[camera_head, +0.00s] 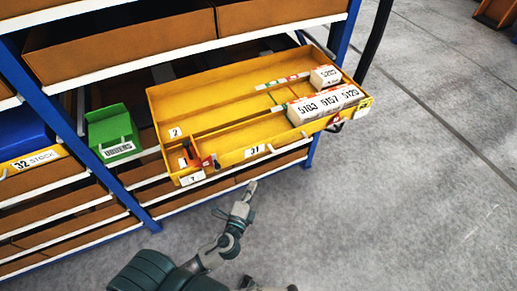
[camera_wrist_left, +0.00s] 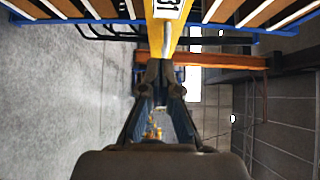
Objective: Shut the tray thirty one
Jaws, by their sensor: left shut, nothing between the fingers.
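Tray thirty one (camera_head: 215,161) is a long yellow drawer pulled out of the rack, with "31" on its front and a pale handle below that. It holds white boxes (camera_head: 322,105) at the right end and small red and dark items (camera_head: 195,160) at the left end. My left gripper (camera_head: 249,188) is shut and empty, just below and in front of the tray's front face. In the left wrist view the yellow front (camera_wrist_left: 166,25) with its "31" label and handle lies just beyond my fingertips (camera_wrist_left: 161,75). I cannot tell whether they touch it.
The rack has blue posts (camera_head: 80,140) and brown shelves (camera_head: 120,45) above and below. A green bin (camera_head: 112,129) and a blue bin (camera_head: 22,138) with a yellow "32 STOCK" front stand to the left.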

